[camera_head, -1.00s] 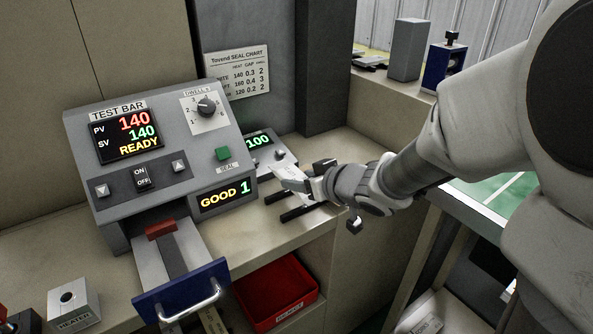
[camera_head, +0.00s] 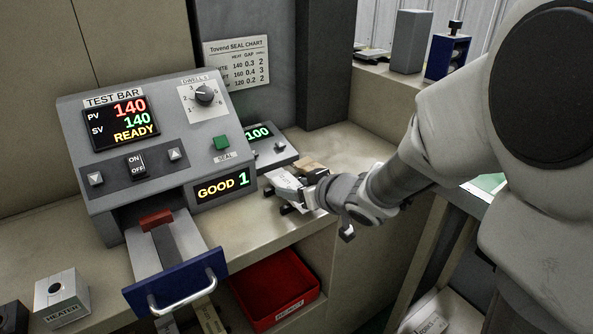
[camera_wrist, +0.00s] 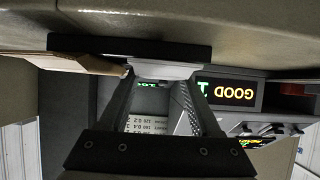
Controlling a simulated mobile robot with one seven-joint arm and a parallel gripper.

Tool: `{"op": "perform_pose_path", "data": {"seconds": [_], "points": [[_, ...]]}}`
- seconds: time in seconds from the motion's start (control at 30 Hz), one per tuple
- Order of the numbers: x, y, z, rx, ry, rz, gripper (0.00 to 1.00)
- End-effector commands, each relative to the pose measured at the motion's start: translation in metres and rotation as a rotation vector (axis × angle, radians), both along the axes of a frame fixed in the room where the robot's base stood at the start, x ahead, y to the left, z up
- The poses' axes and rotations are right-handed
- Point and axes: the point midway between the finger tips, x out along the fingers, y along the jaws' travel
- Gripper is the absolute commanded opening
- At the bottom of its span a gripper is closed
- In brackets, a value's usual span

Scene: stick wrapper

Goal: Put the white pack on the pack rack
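The white pack (camera_head: 289,190) is at the tip of my gripper (camera_head: 311,190) in the camera_head view, to the right of the "GOOD 1" display. It lies over the dark prongs of the pack rack (camera_head: 288,211), which it mostly hides. In the camera_wrist view, the fingers of my gripper (camera_wrist: 164,80) close on the sides of the pack's pale end (camera_wrist: 164,70). A black bar (camera_wrist: 130,47) runs just above that end. I cannot tell whether the pack rests on the rack.
The sealing machine (camera_head: 150,170) with its blue-fronted drawer (camera_head: 177,284) stands left. A red bin (camera_head: 272,287) sits below the counter edge. A small tan object (camera_head: 311,167) is just behind my gripper. A heater box (camera_head: 62,298) stands front left. Bare counter (camera_head: 345,150) lies behind the arm.

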Motion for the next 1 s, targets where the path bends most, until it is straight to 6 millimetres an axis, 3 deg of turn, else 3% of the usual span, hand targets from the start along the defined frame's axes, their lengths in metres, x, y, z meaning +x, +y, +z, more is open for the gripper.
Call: {"op": "perform_pose_path", "data": {"seconds": [0.03,0.13,0.53,0.93,1.0], "points": [[0.000,0.000,0.000,0.000,0.000,0.000,0.76],[0.000,0.000,0.000,0.000,0.000,0.000,0.91],[-0.002,-0.002,0.008,-0.001,-0.001,0.000,0.91],[-0.067,-0.046,0.055,0.000,-0.002,-0.004,0.91],[-0.071,-0.048,0.049,0.002,-0.006,0.002,0.91]]}}
